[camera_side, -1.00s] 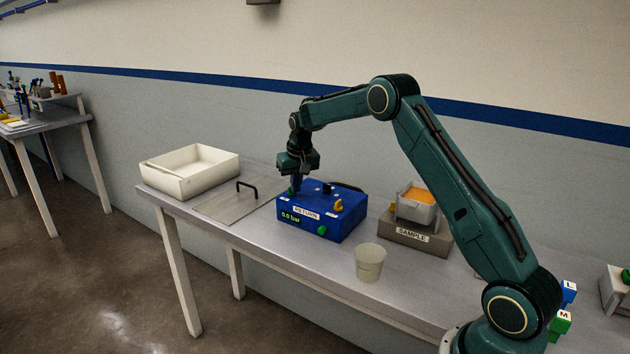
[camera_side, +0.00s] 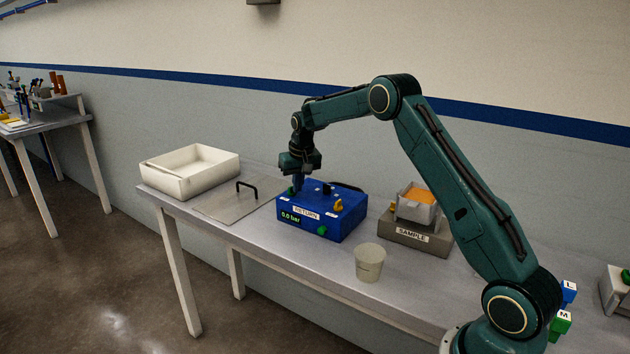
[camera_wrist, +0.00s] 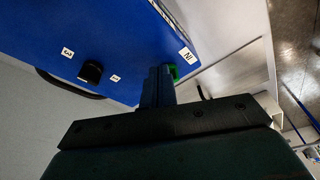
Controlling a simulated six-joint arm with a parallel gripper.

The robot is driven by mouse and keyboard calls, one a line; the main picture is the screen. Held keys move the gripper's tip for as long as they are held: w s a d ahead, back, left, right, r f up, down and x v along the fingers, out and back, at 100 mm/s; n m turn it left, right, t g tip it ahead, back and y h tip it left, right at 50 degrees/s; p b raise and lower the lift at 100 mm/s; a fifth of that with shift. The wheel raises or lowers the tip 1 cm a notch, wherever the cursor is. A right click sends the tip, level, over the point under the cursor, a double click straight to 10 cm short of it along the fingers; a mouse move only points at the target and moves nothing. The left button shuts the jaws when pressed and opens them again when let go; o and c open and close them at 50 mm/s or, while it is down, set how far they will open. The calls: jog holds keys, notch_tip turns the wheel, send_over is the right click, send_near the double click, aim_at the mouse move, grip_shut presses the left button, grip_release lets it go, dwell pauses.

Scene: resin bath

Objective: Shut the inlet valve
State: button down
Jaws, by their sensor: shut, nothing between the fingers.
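The blue pump box (camera_side: 345,220) stands on the bench, with a RETURN label and a 0.0 bar readout on its front. The inlet valve, a green handle (camera_wrist: 173,71), sits on the box top beside the IN label (camera_wrist: 186,53); in the side view the green handle (camera_side: 291,191) shows at the box's left end. My gripper (camera_side: 298,188) points down there with its fingers shut and empty. In the wrist view my fingers (camera_wrist: 160,76) are right beside the green handle and hide part of it. I cannot tell if they touch it.
On the box are a black knob (camera_side: 327,190), a yellow handle (camera_side: 338,205) and a green front knob (camera_side: 322,230). A lid with a black grip (camera_side: 228,207) and a white tray (camera_side: 180,187) lie left. A cup (camera_side: 369,265) and the SAMPLE stand (camera_side: 400,232) are right.

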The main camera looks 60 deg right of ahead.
jog(key=shift+s, duration=0.35)
jog(key=w+v, duration=0.1)
jog(key=v, duration=0.4)
jog(key=shift+d+r, duration=0.25)
jog(key=shift+r, duration=0.3)
jog(key=shift+w+a+r, duration=0.25)
jog(key=shift+w+a, duration=0.05)
jog(key=shift+a, duration=0.25)
jog(key=shift+w+a+r, duration=0.2)
jog(key=shift+w+a, duration=0.1)
jog(key=shift+a, duration=0.25)
jog(key=shift+f, duration=0.1)
jog(key=shift+s+a+x, duration=0.15)
jog(key=shift+s+x, duration=0.1)
jog(key=shift+x, duration=0.85)
jog(key=shift+s+a+x, duration=0.1)
jog(key=shift+s+x, duration=0.1)
jog(key=shift+x, duration=0.9)
jog(key=shift+s+a+x, duration=0.15)
jog(key=shift+s+x, duration=0.1)
jog(key=shift+x, duration=0.85)
